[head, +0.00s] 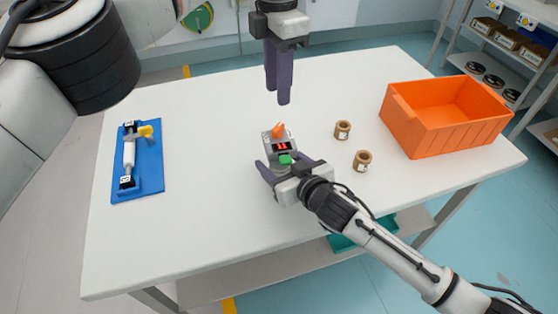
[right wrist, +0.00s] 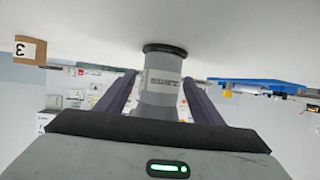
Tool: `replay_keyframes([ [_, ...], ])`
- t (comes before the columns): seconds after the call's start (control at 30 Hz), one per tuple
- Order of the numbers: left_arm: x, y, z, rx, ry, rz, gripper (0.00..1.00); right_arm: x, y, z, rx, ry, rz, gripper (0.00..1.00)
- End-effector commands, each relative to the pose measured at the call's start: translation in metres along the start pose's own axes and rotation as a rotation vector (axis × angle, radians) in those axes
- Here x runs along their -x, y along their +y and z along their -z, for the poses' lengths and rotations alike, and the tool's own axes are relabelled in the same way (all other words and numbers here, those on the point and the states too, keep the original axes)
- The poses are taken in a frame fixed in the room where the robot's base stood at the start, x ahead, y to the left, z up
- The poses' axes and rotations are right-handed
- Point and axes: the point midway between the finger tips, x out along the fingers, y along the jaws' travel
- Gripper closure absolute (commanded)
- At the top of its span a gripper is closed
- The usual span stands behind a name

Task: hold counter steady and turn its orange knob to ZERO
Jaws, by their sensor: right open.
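The counter (head: 268,146) stands near the middle of the white table (head: 200,235). It has an orange knob (head: 278,130) on top, a red lit display (head: 282,146) too small to read surely, and a green part (head: 285,160) on the near side. My right gripper (head: 288,167) is low at the counter's near side. In the right wrist view its open fingers stand either side of the counter's grey round body (right wrist: 162,80), with visible gaps. My left gripper (head: 278,97) points down, empty, beyond and above the knob, its fingertips apart.
Two brown rolls (head: 342,130) (head: 362,161) stand right of the counter. An orange bin (head: 440,140) sits at the table's right. A blue board (head: 150,175) with a yellow-handled device lies at the left. Table between board and counter is clear.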

Motion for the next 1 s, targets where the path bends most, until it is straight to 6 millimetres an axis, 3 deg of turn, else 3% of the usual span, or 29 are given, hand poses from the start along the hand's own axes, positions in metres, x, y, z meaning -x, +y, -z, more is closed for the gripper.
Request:
replay_keyframes([
  [0.17, 0.0, 0.0, 0.0, 0.0, 0.0, 0.0, 0.69, 0.0, 0.0, 0.0, 0.0, 0.0, 0.0, 0.39],
  [0.47, 0.0, 0.0, 0.0, 0.0, 0.0, 0.0, 0.69, 0.0, 0.0, 0.0, 0.0, 0.0, 0.0, 0.86],
  [0.7, -0.01, -0.005, 0.002, 0.021, 0.003, 0.012, 0.7, 0.0, 0.0, -0.001, 0.0, -0.001, 0.0, 0.88],
  [1.0, -0.031, -0.029, 0.013, 0.176, -0.058, 0.004, 0.7, 0.0, 0.0, -0.001, 0.0, -0.001, 0.0, 0.88],
])
